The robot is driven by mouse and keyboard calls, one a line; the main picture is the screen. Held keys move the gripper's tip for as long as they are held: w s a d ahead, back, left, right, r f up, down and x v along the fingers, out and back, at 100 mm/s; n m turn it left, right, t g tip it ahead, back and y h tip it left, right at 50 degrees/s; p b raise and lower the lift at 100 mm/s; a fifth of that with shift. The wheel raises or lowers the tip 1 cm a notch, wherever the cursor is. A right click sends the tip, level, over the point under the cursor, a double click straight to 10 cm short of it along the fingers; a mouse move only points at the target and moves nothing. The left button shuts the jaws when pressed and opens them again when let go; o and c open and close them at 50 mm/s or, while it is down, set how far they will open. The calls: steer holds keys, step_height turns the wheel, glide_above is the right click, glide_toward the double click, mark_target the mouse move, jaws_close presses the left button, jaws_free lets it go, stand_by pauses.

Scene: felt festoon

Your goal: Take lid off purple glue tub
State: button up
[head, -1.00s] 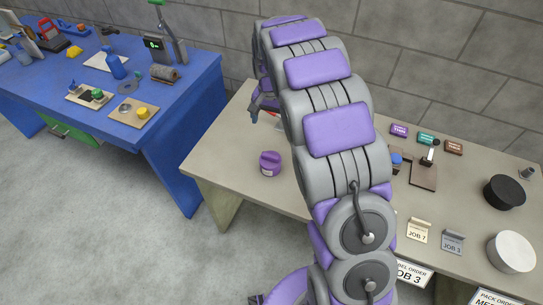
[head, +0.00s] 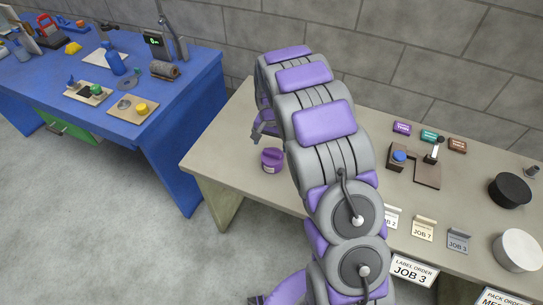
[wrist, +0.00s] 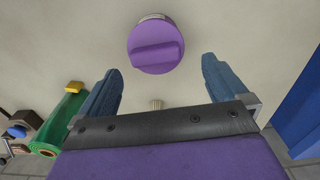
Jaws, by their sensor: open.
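The purple glue tub (head: 271,161) stands upright near the left end of the beige table (head: 225,165), with its purple lid on. In the wrist view the round purple lid (wrist: 156,44) with a raised bar across its top is seen from above. A small edge of the pale tub label shows behind it. My gripper (wrist: 160,85) is open, its two blue-grey fingers apart and nothing between them. The lid lies just beyond the fingertips, roughly centred between them and not touched. In the head view my arm hides most of the gripper, which is near the tub.
A green roll (wrist: 62,118) with a yellow thing beside it lies left in the wrist view. A blue workbench (head: 150,90) stands left of the beige table. Right of my arm are a blue-topped device (head: 398,157), job cards, a black cylinder (head: 509,190) and a white one (head: 517,250).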

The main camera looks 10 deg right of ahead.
mark_target(272, 151)
steer(key=f, duration=0.2)
steer(key=f+b, duration=0.1)
steer(key=f, duration=0.1)
steer(key=shift+s+d, duration=0.15)
steer(key=shift+s, duration=0.05)
steer(key=shift+d+f, duration=0.2)
steer(key=shift+f, duration=0.2)
steer(key=shift+r, duration=0.1)
steer(key=shift+c, duration=0.2)
steer(key=shift+a, duration=0.15)
steer(key=c, duration=1.1)
